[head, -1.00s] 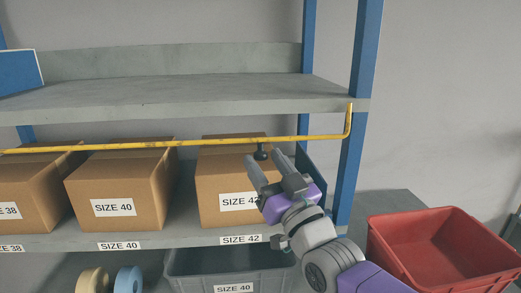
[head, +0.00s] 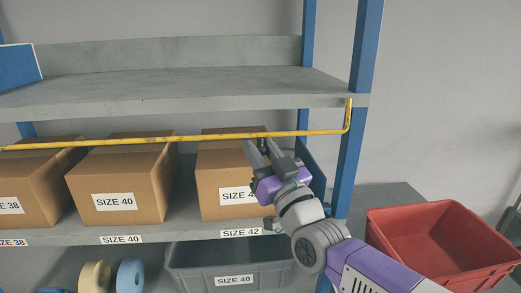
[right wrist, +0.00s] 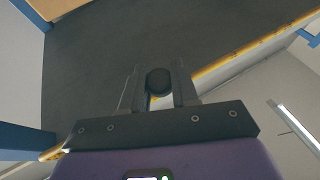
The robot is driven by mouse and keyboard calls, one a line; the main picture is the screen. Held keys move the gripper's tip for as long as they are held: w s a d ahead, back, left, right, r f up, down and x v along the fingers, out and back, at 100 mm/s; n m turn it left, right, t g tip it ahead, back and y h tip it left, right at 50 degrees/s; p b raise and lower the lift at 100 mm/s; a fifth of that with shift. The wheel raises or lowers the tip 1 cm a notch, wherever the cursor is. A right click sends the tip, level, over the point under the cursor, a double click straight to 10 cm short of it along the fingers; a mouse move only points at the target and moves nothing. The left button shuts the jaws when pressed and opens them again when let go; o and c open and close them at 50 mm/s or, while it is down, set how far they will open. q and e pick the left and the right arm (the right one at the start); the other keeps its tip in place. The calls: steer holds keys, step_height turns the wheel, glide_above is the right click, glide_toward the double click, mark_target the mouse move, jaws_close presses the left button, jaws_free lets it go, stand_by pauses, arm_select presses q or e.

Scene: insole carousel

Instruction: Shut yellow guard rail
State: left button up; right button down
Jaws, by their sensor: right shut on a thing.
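The yellow guard rail (head: 200,137) runs across the front of the boxes, just below the upper shelf, and bends up at its right end by the blue post. In the right wrist view the rail (right wrist: 240,52) crosses at a slant, with its black round knob (right wrist: 158,82) between the fingers. My right gripper (head: 258,146) is at the rail's underside and shut on the knob, which the fingers mostly hide in the head view. It also shows in the right wrist view (right wrist: 158,90). My left gripper is not in view.
Cardboard boxes, labelled SIZE 40 (head: 122,182) and SIZE 42 (head: 222,175) among others, stand on the lower shelf behind the rail. A grey bin (head: 190,266) sits below. A red crate (head: 440,253) stands at the right, beyond the blue post (head: 357,130).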

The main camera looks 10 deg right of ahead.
steer(key=shift+s, duration=0.1)
steer(key=shift+s+r+m+g+p, duration=0.35)
steer(key=shift+s+g+p, duration=0.25)
steer(key=shift+p, duration=0.45)
steer(key=s+g+p, duration=0.1)
steer(key=p, duration=0.2)
steer(key=s+r+m+g+h+p, duration=0.1)
steer(key=p, duration=0.3)
steer(key=s+r+m+g+h+p, duration=0.1)
steer(key=g+p, duration=0.1)
steer(key=p, duration=0.2)
steer(key=shift+s, duration=0.25)
steer(key=shift+s+f+g+h+p, duration=0.1)
steer(key=shift+s+g+h+p, duration=0.25)
steer(key=shift+p, duration=0.55)
steer(key=shift+w, duration=0.1)
